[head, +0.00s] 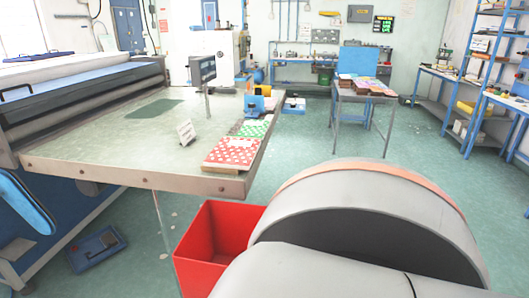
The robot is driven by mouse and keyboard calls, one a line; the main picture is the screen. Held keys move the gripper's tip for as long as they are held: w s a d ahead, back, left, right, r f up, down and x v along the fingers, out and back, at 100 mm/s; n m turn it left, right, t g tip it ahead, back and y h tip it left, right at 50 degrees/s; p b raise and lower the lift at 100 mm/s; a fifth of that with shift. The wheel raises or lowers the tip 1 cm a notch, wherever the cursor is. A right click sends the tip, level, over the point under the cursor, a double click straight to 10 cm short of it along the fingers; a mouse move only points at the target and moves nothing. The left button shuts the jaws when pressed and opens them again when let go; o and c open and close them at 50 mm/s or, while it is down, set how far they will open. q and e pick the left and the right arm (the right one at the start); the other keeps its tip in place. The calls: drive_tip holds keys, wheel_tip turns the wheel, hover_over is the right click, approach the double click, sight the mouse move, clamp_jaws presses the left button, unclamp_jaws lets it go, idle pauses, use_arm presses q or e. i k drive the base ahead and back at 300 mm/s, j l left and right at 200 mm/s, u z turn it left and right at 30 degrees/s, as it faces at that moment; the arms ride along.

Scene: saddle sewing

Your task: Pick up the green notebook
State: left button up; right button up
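A green and white patterned notebook (256,128) lies on the pale work table near its right edge. It is just behind a red notebook with white dots (232,153), which is at the table's front right corner. A flat dark green rectangle (154,108) lies farther left on the table; I cannot tell what it is. Neither of my grippers is in view. A large grey part of my arm fills the lower right and hides the floor there.
The work table (110,155) also bears a small white sign (186,132), a display on a post (202,70) and a blue item (254,105). A red bin (212,240) stands below its front right corner. A second table (345,98) stands behind. Floor between is clear.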

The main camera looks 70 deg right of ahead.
sight(246, 128)
drive_tip(key=z, duration=2)
